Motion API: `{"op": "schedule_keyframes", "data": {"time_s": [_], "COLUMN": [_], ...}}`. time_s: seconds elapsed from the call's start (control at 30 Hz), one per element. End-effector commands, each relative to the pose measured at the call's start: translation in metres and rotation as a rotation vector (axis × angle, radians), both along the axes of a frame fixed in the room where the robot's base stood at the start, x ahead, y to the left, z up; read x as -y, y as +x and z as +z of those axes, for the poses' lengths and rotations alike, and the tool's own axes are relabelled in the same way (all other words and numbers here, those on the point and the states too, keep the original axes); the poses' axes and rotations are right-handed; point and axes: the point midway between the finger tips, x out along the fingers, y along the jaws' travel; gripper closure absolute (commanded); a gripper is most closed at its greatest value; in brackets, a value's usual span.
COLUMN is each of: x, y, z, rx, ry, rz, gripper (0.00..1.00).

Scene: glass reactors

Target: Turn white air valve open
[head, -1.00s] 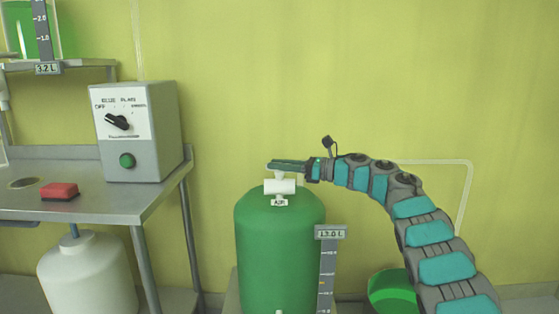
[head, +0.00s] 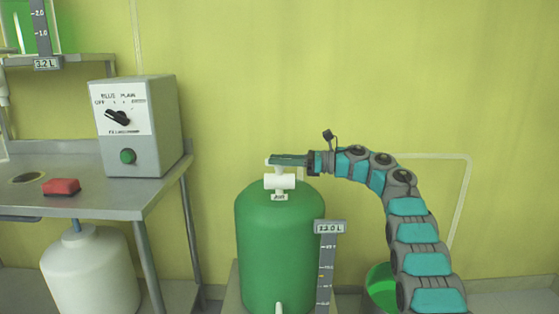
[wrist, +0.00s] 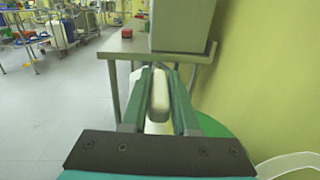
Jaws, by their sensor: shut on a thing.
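The white air valve (head: 279,182) sits on top of the green tank (head: 278,245), with a small label on its front. My gripper (head: 287,160) reaches in from the right at the top of the valve. In the wrist view, my gripper (wrist: 159,95) has its two green fingers shut on the white valve handle (wrist: 159,97), one finger on each side. In the head view the fingers hide most of the handle. The tank's green top (wrist: 214,127) shows below the fingers in the wrist view.
A grey control box (head: 138,125) with a black knob and green button stands on a metal table (head: 100,195) at left, beside a red block (head: 61,187). A level gauge (head: 328,265) stands at the tank's right. A green bucket (head: 382,285) is behind my arm.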

Motion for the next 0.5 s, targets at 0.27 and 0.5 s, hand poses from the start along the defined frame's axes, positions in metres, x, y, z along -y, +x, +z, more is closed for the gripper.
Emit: {"op": "schedule_keyframes", "data": {"time_s": [0.27,0.5], "x": [0.0008,0.0004], "y": [0.0007,0.0004], "z": [0.0007,0.0006], "rx": [0.0,0.0], "ry": [0.001,0.001], "rz": [-0.003,-0.002], "gripper": [1.0,0.49]}}
